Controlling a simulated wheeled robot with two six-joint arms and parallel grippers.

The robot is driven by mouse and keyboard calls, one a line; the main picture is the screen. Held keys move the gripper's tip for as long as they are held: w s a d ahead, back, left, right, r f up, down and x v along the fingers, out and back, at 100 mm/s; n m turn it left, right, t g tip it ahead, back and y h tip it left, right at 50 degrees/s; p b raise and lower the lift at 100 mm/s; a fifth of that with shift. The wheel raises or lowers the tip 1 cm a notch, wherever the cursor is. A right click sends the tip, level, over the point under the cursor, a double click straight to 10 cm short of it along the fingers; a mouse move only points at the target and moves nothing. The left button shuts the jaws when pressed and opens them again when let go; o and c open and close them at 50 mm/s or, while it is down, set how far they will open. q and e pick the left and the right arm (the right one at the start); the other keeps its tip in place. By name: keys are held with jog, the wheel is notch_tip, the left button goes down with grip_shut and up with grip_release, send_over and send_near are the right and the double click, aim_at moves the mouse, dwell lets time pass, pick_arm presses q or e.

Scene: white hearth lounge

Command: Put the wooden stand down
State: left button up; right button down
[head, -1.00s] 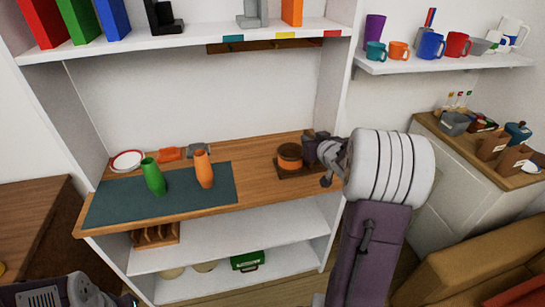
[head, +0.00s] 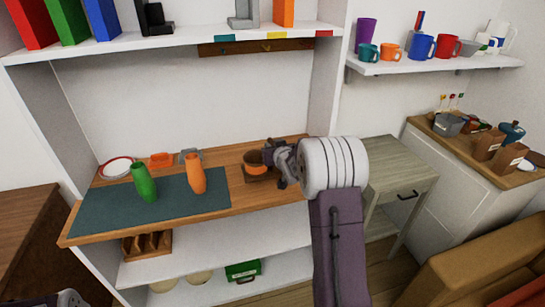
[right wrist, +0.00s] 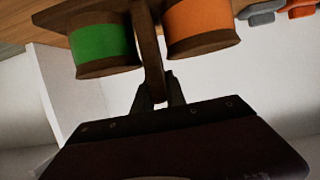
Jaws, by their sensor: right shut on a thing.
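The wooden stand (head: 262,178) is a dark brown carrier with an upright handle. It is at the right part of the wooden counter (head: 225,160); I cannot tell whether its base touches the counter. It carries an orange-banded pot (head: 257,167). In the right wrist view the stand's handle (right wrist: 150,50) rises between a green-banded pot (right wrist: 103,45) and the orange-banded pot (right wrist: 200,25). My right gripper (head: 276,160) is shut on the handle, its fingers (right wrist: 156,100) meeting around it. My left gripper is out of view; only a bit of that arm shows at the lower left.
On the counter a teal mat (head: 105,205) bears a green vase (head: 144,183) and an orange vase (head: 195,174), left of the stand. A plate (head: 116,168) and small orange and grey items lie behind. The shelf wall (head: 328,90) borders the right side. A small side table (head: 395,165) stands right.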

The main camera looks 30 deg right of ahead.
notch_tip(320, 180, down, 3)
jog(key=shift+f, duration=0.2)
jog(key=shift+b, duration=0.3)
jog(key=shift+f, duration=0.15)
jog(key=c, duration=1.4)
grip_release()
jog(key=shift+o, duration=0.2)
jog(key=shift+s+r, duration=0.1)
jog(key=shift+r, duration=0.2)
jog(key=v, duration=1.1)
jog(key=shift+s+p, duration=0.4)
jog(key=shift+s, duration=0.05)
